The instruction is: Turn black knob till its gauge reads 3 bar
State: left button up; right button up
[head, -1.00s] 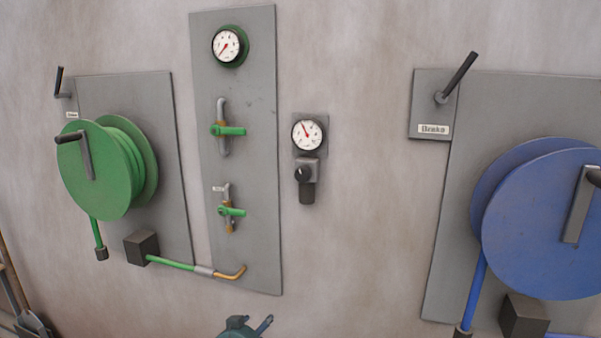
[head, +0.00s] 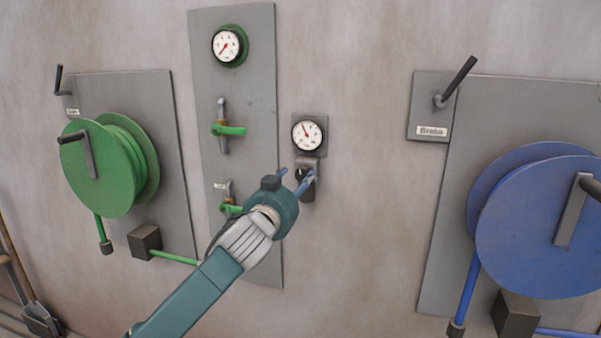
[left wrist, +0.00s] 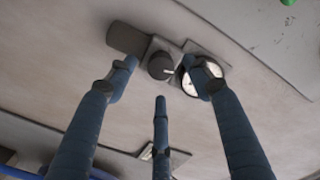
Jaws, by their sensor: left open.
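The black knob (left wrist: 160,65) sits on a small grey regulator block on the wall, below a round white gauge (head: 308,134). The gauge's red needle points up and slightly left; its numbers are too small to read. My left gripper (head: 297,180) is open in front of the knob, partly hiding it in the head view. In the left wrist view its three blue fingers (left wrist: 161,82) are spread, with the knob between the upper two fingertips and the third below. One finger covers part of the gauge (left wrist: 190,84). I cannot tell whether any finger touches the knob.
To the left is a tall grey panel (head: 240,75) with a green-rimmed gauge (head: 227,45) and green-handled valves (head: 229,130). A green hose reel (head: 98,180) hangs further left, a blue reel (head: 545,230) at right.

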aim_at(301, 177)
pick_arm(q)
jog(key=shift+p+x, duration=0.5)
jog(key=shift+x, duration=1.65)
jog(key=c, duration=1.1)
